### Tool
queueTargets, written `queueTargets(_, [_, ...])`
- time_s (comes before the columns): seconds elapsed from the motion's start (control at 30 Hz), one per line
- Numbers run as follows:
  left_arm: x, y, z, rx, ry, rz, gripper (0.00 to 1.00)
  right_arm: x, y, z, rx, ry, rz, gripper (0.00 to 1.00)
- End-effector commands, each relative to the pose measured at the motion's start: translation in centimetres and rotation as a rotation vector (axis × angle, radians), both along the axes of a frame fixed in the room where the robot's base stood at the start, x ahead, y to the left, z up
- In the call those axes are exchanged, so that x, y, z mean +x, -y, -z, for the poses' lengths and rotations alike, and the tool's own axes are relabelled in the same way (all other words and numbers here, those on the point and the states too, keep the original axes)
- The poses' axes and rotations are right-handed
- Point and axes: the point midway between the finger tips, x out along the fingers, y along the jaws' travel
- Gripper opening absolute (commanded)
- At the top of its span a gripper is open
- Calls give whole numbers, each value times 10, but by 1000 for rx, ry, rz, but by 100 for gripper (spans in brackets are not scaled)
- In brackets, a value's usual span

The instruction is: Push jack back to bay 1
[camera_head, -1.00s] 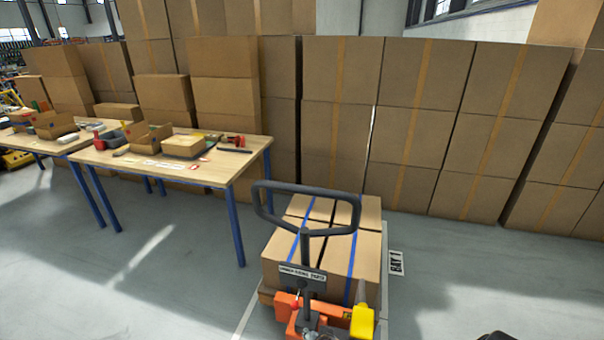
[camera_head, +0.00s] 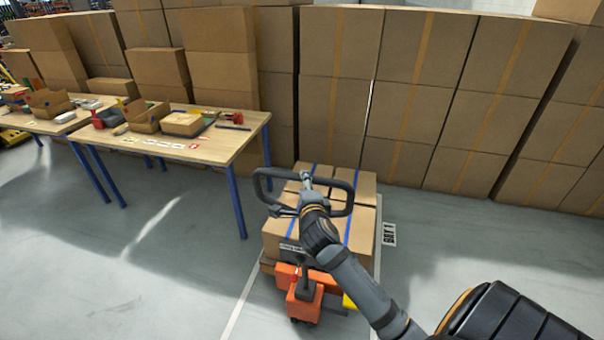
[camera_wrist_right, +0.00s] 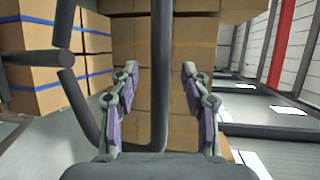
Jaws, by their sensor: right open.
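The orange pallet jack (camera_head: 303,298) stands under a load of cartons with blue straps (camera_head: 277,240). Its dark loop handle (camera_head: 262,187) rises in front of the load. The floor sign "BAY 1" (camera_head: 389,234) lies just right of the load. My right gripper (camera_head: 294,196) is at the handle in the head view, and my right arm hides part of the jack. In the right wrist view the gripper (camera_wrist_right: 158,85) is open, with a dark handle bar (camera_wrist_right: 160,40) between its spread fingers. I cannot tell whether they touch it. My left gripper is out of view.
A workbench (camera_head: 225,145) with blue legs and small items stands left of the jack. Stacked cartons (camera_head: 420,100) form a wall behind. A white floor line (camera_head: 240,307) runs left of the jack. The floor at right (camera_head: 480,250) is clear.

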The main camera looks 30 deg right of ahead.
Motion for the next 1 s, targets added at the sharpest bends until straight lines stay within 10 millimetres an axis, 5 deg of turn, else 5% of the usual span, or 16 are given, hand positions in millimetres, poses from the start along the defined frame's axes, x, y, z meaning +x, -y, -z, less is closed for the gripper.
queueTargets(0.23, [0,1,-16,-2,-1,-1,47,35,17,5,-1,-1,1,47])
queueTargets(0.6, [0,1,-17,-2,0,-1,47,41,20,9,0,0,-1,45])
queueTargets(0.93, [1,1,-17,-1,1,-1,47,41,20,9,1,-1,-1,0])
queueTargets(1.0, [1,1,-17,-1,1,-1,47,41,20,9,1,-1,-1,0])
